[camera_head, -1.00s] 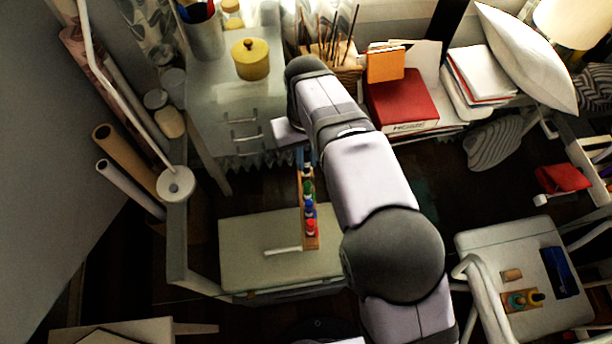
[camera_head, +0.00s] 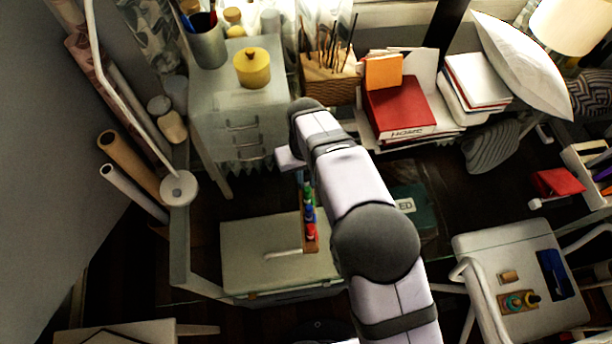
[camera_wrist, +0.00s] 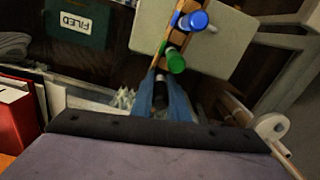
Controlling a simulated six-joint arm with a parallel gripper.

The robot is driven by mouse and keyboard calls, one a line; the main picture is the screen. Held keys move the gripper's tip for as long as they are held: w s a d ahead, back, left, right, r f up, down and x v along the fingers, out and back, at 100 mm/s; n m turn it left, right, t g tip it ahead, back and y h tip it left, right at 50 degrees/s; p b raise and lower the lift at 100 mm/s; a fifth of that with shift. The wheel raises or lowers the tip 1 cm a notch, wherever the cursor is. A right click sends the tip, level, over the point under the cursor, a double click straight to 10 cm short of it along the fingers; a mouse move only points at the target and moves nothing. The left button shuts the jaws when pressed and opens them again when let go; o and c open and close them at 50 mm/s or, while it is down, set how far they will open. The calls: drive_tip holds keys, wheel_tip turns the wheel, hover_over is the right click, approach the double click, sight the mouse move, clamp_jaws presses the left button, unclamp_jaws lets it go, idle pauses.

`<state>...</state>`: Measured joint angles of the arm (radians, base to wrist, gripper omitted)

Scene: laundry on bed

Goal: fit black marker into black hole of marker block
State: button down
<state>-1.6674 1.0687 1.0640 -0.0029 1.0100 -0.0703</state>
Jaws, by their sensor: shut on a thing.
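The marker block (camera_head: 308,240) is a narrow wooden strip above a pale cabinet top. Red (camera_head: 311,231), blue (camera_head: 309,212) and green (camera_head: 308,192) markers stand in it. In the wrist view the block (camera_wrist: 173,37) runs up from my fingers, with the blue (camera_wrist: 194,20) and green (camera_wrist: 174,61) markers in it. My gripper (camera_wrist: 166,100) has blue fingers, shut on the black marker (camera_wrist: 160,93) at the block's near end. Its lower end is hidden, so I cannot tell whether it is in the hole. In the head view my arm partly covers the gripper (camera_head: 300,178).
The pale cabinet top (camera_head: 250,240) lies under the block. A grey drawer unit (camera_head: 240,105) with a yellow jar stands behind. A dark green box labelled FILED (camera_head: 422,215) is right of my arm. A white chair (camera_head: 510,250) stands at the lower right.

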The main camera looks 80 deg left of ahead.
drive_tip(key=shift+f, duration=0.45)
drive_tip(key=shift+f, duration=0.2)
drive_tip(key=shift+d+f+b, duration=0.3)
drive_tip(key=shift+f+b, duration=0.15)
drive_tip(key=c, duration=1.7)
unclamp_jaws()
drive_tip(key=shift+f, duration=0.1)
drive_tip(key=shift+r+p, duration=0.45)
drive_tip(key=shift+r, duration=0.1)
drive_tip(key=shift+s+a+r+b, duration=0.1)
drive_tip(key=shift+a+r+b, duration=0.1)
drive_tip(key=shift+r+b, duration=0.1)
wheel_tip(320, 180, up, 12)
drive_tip(key=b, duration=0.3)
drive_tip(key=shift+a, duration=0.1)
